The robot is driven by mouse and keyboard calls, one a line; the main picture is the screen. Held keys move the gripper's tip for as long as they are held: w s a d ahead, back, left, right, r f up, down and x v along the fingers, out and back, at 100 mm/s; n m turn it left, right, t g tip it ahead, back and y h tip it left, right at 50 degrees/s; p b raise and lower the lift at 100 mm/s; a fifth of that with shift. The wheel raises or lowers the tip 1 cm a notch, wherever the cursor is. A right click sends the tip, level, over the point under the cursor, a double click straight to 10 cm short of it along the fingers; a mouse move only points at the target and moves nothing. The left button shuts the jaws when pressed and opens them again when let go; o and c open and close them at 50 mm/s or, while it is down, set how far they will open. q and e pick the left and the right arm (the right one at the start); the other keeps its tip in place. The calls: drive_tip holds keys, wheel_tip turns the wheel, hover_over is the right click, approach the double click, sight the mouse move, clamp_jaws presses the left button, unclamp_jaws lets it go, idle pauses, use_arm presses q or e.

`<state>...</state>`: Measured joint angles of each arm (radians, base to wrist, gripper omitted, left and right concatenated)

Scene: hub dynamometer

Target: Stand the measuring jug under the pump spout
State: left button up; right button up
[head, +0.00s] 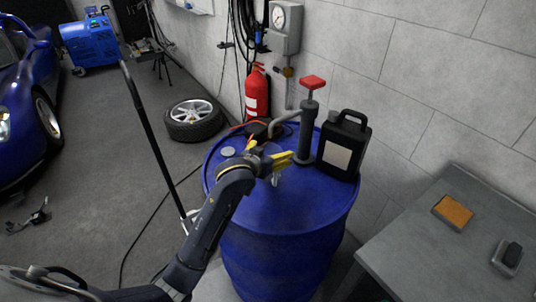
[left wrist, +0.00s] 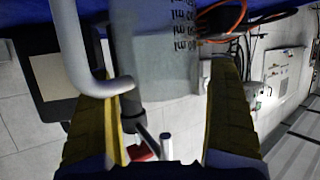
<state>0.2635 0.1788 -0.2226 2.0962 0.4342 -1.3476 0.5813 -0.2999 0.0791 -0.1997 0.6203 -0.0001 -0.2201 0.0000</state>
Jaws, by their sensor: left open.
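The measuring jug (left wrist: 165,45) is translucent with dark scale marks and appears upside down in the left wrist view. My right gripper is out of view.
A black canister (head: 343,143) stands on the blue drum (head: 290,210), right of the pump. A fire extinguisher (head: 257,92) and a gauge box (head: 285,28) are on the wall behind. A grey bench (head: 430,240) is at right. The drum's front top is clear.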

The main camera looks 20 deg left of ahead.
use_arm(q)
drive_tip(key=v, duration=1.2)
